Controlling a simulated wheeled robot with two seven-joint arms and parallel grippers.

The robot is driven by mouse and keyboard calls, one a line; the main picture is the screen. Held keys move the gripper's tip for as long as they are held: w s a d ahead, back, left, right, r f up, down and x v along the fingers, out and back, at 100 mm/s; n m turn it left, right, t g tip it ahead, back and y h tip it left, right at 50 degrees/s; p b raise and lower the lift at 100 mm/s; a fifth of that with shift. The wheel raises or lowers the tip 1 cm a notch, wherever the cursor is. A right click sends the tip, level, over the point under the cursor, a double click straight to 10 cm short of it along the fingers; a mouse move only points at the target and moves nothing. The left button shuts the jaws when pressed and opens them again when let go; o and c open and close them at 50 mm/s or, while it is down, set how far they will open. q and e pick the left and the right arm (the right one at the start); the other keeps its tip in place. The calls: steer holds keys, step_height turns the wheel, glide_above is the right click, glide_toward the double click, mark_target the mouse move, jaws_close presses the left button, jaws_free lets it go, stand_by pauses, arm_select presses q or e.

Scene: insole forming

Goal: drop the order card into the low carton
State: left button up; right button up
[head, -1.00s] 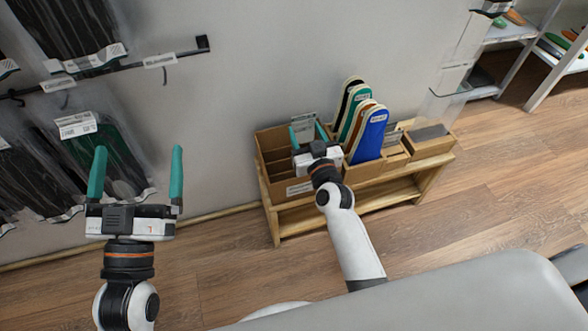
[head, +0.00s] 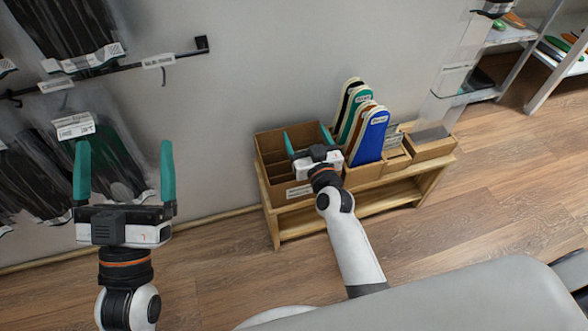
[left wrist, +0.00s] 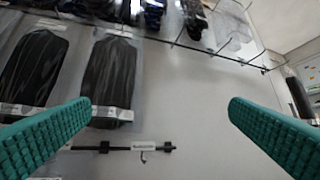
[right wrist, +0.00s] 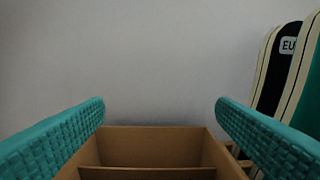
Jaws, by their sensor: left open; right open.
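The low carton (head: 268,153) is an open brown cardboard box with dividers at the left end of a wooden stand. It also shows in the right wrist view (right wrist: 152,133), with its far wall and a divider in sight. My right gripper (head: 307,138) is open over the carton's right part, with nothing between its fingers. The order card is not visible in any current view; much of the carton's inside is hidden by the gripper or out of frame. My left gripper (head: 124,170) is open and empty, raised in front of the wall at the left.
Several upright insoles, including a blue one (head: 370,135), stand just right of the carton. Smaller boxes (head: 430,148) follow on the wooden stand (head: 355,208). Packaged goods (head: 110,160) hang on the left wall near my left gripper.

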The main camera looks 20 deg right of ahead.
steer(key=shift+s, duration=0.1)
arm_select(q)
step_height(320, 180, down, 10)
steer(key=w+g+y+p, duration=0.2)
steer(key=g, duration=0.5)
steer(key=shift+w+a+r+y+p, duration=0.2)
steer(key=shift+w+a+y+p, duration=0.1)
steer(key=shift+a+p, duration=0.1)
arm_select(e)
steer(key=s, duration=1.1)
steer(key=shift+s+d, duration=0.2)
steer(key=shift+s, duration=0.2)
